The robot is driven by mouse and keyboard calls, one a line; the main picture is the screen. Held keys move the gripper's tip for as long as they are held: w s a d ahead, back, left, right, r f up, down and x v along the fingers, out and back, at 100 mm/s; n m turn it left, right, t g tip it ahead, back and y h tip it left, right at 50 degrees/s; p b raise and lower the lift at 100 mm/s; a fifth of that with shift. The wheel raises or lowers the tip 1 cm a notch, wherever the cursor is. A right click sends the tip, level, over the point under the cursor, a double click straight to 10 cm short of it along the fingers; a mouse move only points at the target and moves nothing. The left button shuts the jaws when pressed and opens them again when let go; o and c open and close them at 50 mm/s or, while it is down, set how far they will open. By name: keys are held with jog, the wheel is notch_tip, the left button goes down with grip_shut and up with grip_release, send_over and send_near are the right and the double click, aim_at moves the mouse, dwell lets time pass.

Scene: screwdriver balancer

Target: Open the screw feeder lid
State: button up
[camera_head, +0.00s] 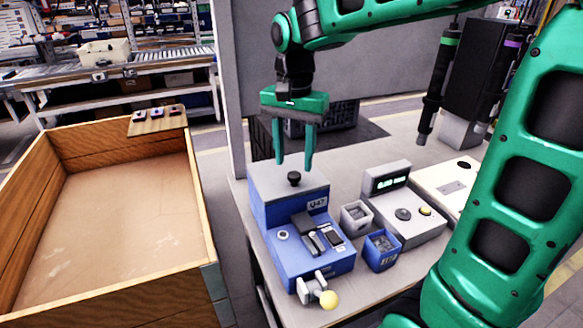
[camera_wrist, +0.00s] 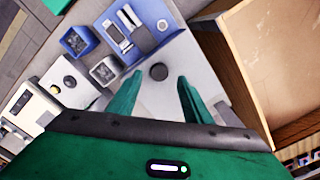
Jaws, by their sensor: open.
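The screw feeder (camera_head: 300,245) is a blue box with a grey lid (camera_head: 268,182) on its raised back part. A black round knob (camera_head: 294,178) stands on the lid. The lid lies flat on the box. In the wrist view the grey lid (camera_wrist: 176,84) and its black knob (camera_wrist: 158,71) show beyond my fingertips. My gripper (camera_head: 294,166) is open, pointing down, with its two green fingers above the lid around or just behind the knob. In the wrist view my gripper (camera_wrist: 157,80) holds nothing. Whether the fingers touch the knob cannot be told.
A small white bin (camera_head: 355,215) and a blue bin (camera_head: 381,250) stand right of the feeder. A grey device with a display (camera_head: 402,210) stands beyond them. A wooden crate (camera_head: 110,225) is at left. Two hanging screwdrivers (camera_head: 436,85) are at upper right.

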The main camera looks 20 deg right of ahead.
aim_at(294, 173)
jog(key=shift+f, duration=1.8)
grip_shut()
jog(key=shift+w+r, duration=0.1)
jog(key=shift+r, duration=0.05)
